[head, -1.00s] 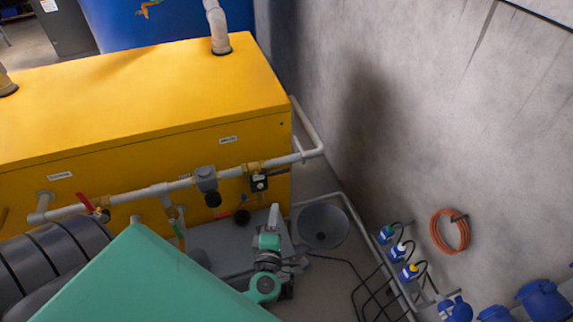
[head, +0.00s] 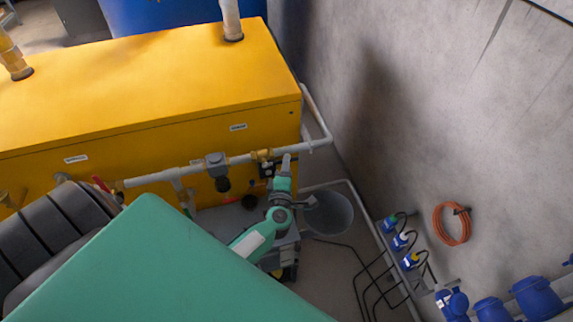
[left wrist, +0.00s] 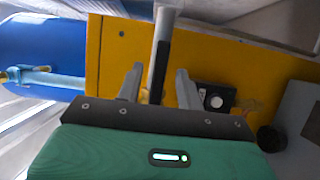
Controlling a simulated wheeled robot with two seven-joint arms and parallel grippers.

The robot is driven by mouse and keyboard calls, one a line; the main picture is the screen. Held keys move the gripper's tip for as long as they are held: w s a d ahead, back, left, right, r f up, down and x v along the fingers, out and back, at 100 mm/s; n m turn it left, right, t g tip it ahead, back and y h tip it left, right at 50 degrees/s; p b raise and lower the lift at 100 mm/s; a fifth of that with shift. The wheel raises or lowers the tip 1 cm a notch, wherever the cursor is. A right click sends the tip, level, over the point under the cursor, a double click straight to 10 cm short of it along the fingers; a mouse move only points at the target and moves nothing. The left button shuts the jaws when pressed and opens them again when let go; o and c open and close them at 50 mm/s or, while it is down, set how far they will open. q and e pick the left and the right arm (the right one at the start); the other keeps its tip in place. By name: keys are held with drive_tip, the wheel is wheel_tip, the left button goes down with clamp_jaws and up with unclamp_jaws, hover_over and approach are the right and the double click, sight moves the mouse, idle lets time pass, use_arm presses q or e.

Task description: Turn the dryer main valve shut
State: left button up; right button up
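A grey pipe (head: 190,173) runs along the front of the yellow cabinet (head: 150,90). It carries a red-handled valve (head: 101,184) at the left, partly hidden by my arm, and a brass fitting (head: 262,155) with a small black box at the right. I cannot tell which one is the dryer main valve. My left gripper (head: 285,165) is up at the pipe, by the brass fitting. In the left wrist view its fingers (left wrist: 160,85) are apart, with a grey and black bar (left wrist: 160,50) showing between them. Contact cannot be told. My right gripper is not in view.
A grey round funnel-like bowl (head: 328,213) lies right of my left arm. Blue-capped plugs with black cables (head: 400,240) and a coiled orange hose (head: 452,224) are at the concrete wall. The black box with a white dial (left wrist: 214,97) is close to the right finger.

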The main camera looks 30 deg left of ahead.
use_arm(q)
drive_tip(key=shift+w+a, duration=0.1)
drive_tip(key=shift+w, duration=0.1)
clamp_jaws()
